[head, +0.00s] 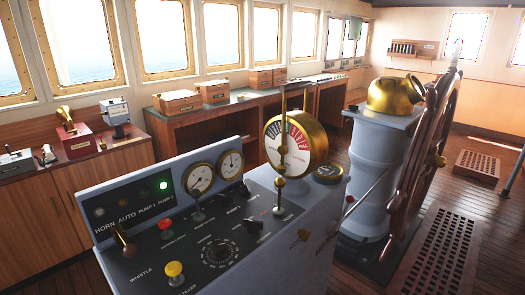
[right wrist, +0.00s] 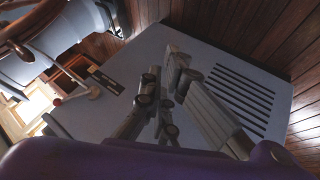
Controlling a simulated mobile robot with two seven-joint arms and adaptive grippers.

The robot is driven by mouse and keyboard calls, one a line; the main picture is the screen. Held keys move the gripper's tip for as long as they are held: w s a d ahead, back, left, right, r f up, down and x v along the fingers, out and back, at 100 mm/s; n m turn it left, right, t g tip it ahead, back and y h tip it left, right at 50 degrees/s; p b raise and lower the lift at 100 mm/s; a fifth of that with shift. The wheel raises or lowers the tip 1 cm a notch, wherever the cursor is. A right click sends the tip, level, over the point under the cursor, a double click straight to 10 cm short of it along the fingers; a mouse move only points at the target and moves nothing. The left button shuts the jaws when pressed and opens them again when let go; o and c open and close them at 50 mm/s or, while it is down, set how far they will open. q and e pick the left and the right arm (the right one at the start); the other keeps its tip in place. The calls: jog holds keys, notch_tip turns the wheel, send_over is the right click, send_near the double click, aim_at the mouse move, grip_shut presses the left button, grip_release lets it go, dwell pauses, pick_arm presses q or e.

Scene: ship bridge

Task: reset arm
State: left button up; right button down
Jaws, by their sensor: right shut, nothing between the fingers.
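My right gripper (right wrist: 166,78) shows in the right wrist view, shut and empty. It is in front of the grey side of a cabinet (right wrist: 110,95) that has dark vent slots (right wrist: 240,95); I cannot tell whether it touches the panel. Neither gripper shows in the head view, and my left gripper is in no view. In the head view the grey control console (head: 327,215) stands in front, with gauges, knobs, a brass-handled lever (head: 280,180) and a lit green lamp (head: 164,185).
A thin side lever (head: 370,187) sticks out right of the console; a red-knobbed lever (right wrist: 75,95) shows in the right wrist view. A brass-topped pedestal (head: 380,150) and wooden ship's wheel (head: 425,150) stand to the right. Wooden counters (head: 120,160) line the windows.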

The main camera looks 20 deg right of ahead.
jog(key=s+a+f+n+y, duration=0.1)
jog(key=s+a+y, duration=0.2)
jog(key=s+a, duration=0.75)
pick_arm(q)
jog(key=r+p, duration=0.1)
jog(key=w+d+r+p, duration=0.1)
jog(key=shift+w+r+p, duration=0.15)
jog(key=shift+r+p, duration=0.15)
pick_arm(e)
jog(key=w+a+r+m, duration=0.1)
jog(key=a+m, duration=0.4)
jog(key=a, duration=0.8)
jog(key=shift+w+a+r+m+t, duration=0.15)
jog(key=shift+w+r+m+t, duration=0.05)
jog(key=shift+w+m+t, duration=0.1)
